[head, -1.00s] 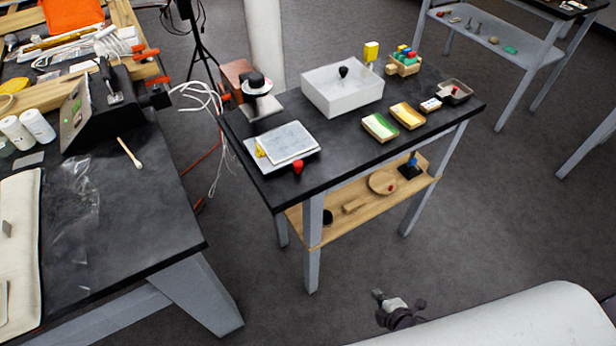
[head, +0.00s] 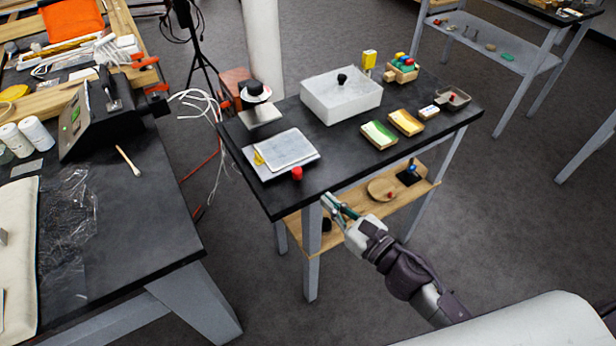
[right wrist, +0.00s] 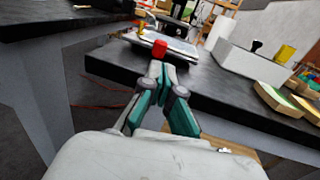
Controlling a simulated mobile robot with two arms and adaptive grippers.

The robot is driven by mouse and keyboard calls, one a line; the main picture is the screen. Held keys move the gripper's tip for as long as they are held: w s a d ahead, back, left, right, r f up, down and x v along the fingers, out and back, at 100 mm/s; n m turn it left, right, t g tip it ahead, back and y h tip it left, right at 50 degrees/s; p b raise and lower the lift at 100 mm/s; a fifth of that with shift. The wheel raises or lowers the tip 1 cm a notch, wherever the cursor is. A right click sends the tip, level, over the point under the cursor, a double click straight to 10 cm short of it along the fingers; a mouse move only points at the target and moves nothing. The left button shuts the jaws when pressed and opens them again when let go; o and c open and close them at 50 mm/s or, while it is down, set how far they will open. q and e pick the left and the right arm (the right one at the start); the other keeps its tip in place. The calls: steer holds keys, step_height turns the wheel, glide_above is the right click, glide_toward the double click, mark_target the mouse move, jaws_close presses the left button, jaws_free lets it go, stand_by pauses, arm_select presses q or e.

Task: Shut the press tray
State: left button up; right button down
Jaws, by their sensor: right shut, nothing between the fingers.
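The press tray (head: 300,164) is a flat grey tray with a red knob (head: 297,173) on its front edge. It sits at the left end of the dark table, with a light plate (head: 283,149) on it. The tray and red knob (right wrist: 159,49) also show in the right wrist view. My right gripper (head: 329,203) is shut and empty, in front of the table's front edge and below the knob in the head view. In the right wrist view its fingertips (right wrist: 162,68) appear just under the knob; I cannot tell whether they touch. My left gripper is not in view.
Behind the tray stands a press-like device with a round black top (head: 256,92). A white box (head: 341,101) and small coloured trays (head: 380,134) stand to the right. A wooden lower shelf (head: 365,209) lies below. Another dark workbench (head: 150,210) stands at the left, with floor between.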

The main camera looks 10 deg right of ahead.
mark_target(300, 172)
steer(key=p+x, duration=0.1)
steer(key=x, duration=0.5)
steer(key=shift+w+a+r, duration=0.15)
steer(key=shift+w, duration=0.05)
steer(key=shift+w+a+p, duration=0.3)
steer(key=shift+w+p, duration=0.05)
steer(key=shift+w, duration=0.25)
steer(key=shift+w, duration=0.1)
steer(key=x, duration=0.3)
steer(key=shift+w+d+b, duration=0.1)
steer(key=shift+w+b, duration=0.25)
steer(key=shift+w, duration=0.05)
steer(key=shift+s, duration=0.1)
